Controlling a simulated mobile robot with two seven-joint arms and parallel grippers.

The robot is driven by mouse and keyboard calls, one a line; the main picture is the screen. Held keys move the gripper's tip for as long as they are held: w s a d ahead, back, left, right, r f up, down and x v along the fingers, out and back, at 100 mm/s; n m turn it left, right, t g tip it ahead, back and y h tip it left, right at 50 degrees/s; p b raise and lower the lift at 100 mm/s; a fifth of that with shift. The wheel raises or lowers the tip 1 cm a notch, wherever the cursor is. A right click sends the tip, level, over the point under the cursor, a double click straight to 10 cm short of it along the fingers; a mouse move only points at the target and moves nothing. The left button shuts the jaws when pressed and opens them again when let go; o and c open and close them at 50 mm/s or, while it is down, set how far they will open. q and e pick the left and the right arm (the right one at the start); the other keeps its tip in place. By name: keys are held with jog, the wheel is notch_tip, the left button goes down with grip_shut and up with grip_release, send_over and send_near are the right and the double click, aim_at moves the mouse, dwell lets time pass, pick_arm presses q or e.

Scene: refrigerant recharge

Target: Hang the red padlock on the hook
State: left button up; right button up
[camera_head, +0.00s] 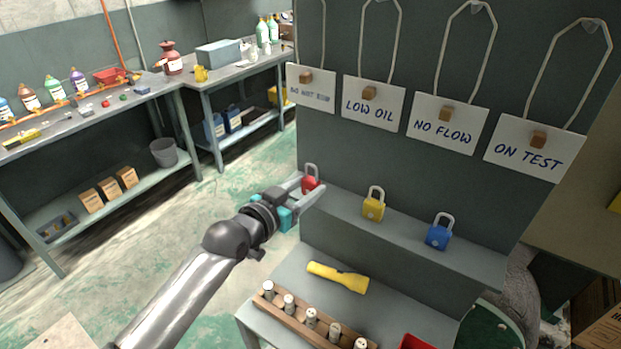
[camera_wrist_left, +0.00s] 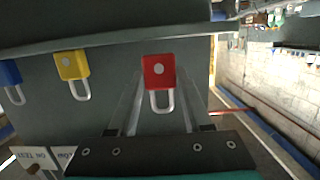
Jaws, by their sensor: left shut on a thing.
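The red padlock (camera_head: 310,184) is upright, shackle up, at the left end of the grey ledge (camera_head: 400,238). My left gripper (camera_head: 308,186) is shut on it, with a finger on each side. In the left wrist view the red padlock (camera_wrist_left: 159,72) shows between the two fingers, shackle pointing down in that picture. I cannot tell whether it touches the ledge. Clear hooks (camera_head: 592,26) high on the grey panel hold up signs by cords. I cannot tell which hook the task means. My right gripper is not in view.
A yellow padlock (camera_head: 373,204) and a blue padlock (camera_head: 438,232) stand on the ledge to the right. Signs hang above, including a LOW OIL sign (camera_head: 373,104). A yellow flashlight (camera_head: 338,277) and a wooden rack (camera_head: 310,325) lie below. Open floor is at the left.

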pick_arm(q)
jog(key=shift+f+p+v, duration=0.25)
jog(key=shift+p+v, duration=0.5)
jog(key=shift+v, duration=0.7)
jog(key=shift+f+p+v, duration=0.2)
jog(key=shift+p+v, duration=0.5)
jog(key=shift+v, duration=0.75)
jog(key=shift+s, duration=0.1)
